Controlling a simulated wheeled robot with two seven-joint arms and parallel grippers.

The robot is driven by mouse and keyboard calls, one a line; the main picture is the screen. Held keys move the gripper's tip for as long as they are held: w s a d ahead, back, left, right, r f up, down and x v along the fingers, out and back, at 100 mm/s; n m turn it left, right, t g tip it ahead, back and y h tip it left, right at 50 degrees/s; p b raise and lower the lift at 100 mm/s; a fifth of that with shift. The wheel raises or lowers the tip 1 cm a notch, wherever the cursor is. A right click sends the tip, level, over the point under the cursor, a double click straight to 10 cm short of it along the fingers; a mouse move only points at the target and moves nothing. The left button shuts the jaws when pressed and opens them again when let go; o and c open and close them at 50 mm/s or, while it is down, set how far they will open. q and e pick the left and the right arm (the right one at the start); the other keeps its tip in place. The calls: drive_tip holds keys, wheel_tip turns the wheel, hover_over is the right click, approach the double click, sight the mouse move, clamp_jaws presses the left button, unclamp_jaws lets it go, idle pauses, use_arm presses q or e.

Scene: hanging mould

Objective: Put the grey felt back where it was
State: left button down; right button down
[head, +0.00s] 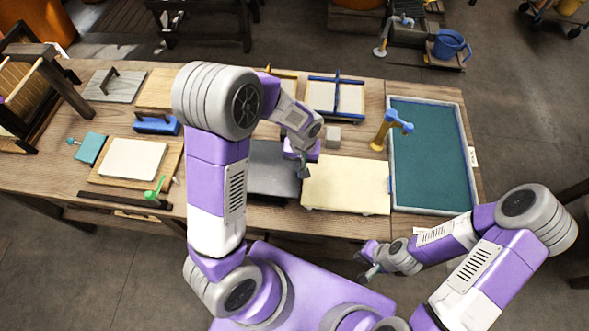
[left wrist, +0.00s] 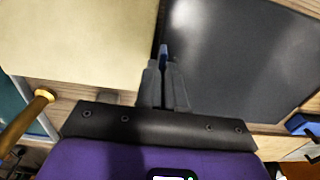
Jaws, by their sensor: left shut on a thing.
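The grey felt (head: 272,172) is a dark grey sheet on the wooden table, partly hidden behind my left arm. It fills the right of the left wrist view (left wrist: 240,60). A cream sheet (head: 345,185) lies just to its right. My left gripper (head: 304,168) points down at the grey felt's right edge, beside the cream sheet. Its fingers (left wrist: 163,80) are shut on the grey felt's edge; a small bluish bit shows between the tips. My right gripper (head: 368,269) looks open and empty, in front of the table's near edge.
A teal-bottomed tray (head: 432,155) fills the table's right end, with a yellow-and-blue tool (head: 391,129) beside it. A small grey block (head: 333,137) and a blue-barred frame (head: 336,96) stand behind the cream sheet. A white sheet on a board (head: 133,160) lies at left.

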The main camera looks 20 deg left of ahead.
use_arm(q)
wheel_tip(320, 180, down, 5)
drive_tip(key=shift+w+r+b, duration=0.1)
drive_tip(key=shift+r+b, duration=0.05)
drive_tip(key=shift+b, duration=0.2)
drive_tip(key=shift+f, duration=0.3)
drive_tip(key=c, duration=1.3)
unclamp_jaws()
drive_tip(key=shift+o, duration=0.2)
drive_tip(key=shift+r, duration=0.1)
drive_tip(key=shift+r, duration=0.1)
drive_tip(key=shift+r, duration=0.25)
wheel_tip(320, 180, up, 12)
drive_tip(key=shift+d+f+p, duration=0.1)
drive_tip(key=shift+p, duration=1)
